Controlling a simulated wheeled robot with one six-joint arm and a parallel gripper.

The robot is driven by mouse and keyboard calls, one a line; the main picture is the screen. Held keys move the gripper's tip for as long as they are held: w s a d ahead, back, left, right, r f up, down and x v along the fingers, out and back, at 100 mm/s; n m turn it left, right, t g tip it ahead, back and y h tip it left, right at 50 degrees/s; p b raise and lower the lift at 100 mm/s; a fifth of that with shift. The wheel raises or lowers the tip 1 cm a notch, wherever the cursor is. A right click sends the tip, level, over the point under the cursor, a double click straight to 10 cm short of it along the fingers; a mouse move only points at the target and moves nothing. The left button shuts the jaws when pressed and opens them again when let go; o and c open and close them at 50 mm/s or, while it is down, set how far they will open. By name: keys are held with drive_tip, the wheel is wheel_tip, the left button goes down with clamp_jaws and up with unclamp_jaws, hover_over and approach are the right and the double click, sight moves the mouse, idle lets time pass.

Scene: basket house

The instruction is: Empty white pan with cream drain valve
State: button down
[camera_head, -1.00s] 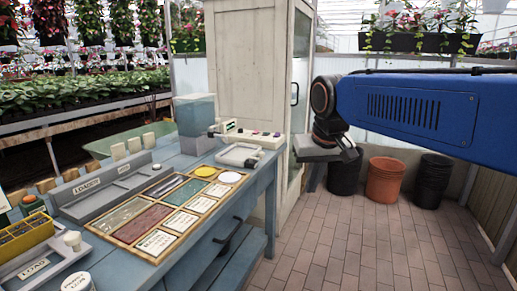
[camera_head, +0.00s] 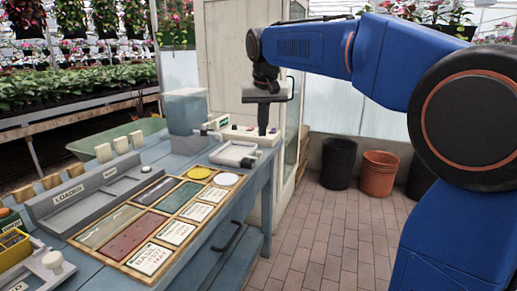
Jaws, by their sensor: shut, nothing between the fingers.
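A shallow white pan (camera_head: 232,155) sits near the right end of the blue-grey table. My gripper (camera_head: 263,130) points downward, shut and empty, above and slightly right of the pan. It appears apart from the pan. I cannot tell what liquid, if any, is in the pan.
A clear tank (camera_head: 186,110) stands behind the pan, left. A switch panel (camera_head: 250,134) lies behind my gripper. A framed sample board (camera_head: 150,215) and a LOADING tray (camera_head: 85,190) fill the table's left. Dark and orange pots (camera_head: 380,172) stand on open brick floor.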

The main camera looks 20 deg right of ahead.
idle(0.3)
drive_tip(key=w+d+f, duration=0.1)
drive_tip(key=w+f, duration=0.6)
drive_tip(key=f, duration=0.3)
drive_tip(key=shift+w+d+n, duration=0.1)
drive_tip(key=shift+d+n, duration=0.25)
drive_tip(key=shift+n, duration=0.15)
idle(0.5)
drive_tip(key=w+d+n+g+y, duration=0.2)
drive_tip(key=w+n, duration=0.5)
drive_tip(key=n, duration=0.7)
drive_tip(key=shift+w+d+y, duration=0.25)
drive_tip(key=shift+d+y, duration=0.25)
drive_tip(key=shift+y, duration=0.4)
drive_tip(key=shift+a, duration=0.1)
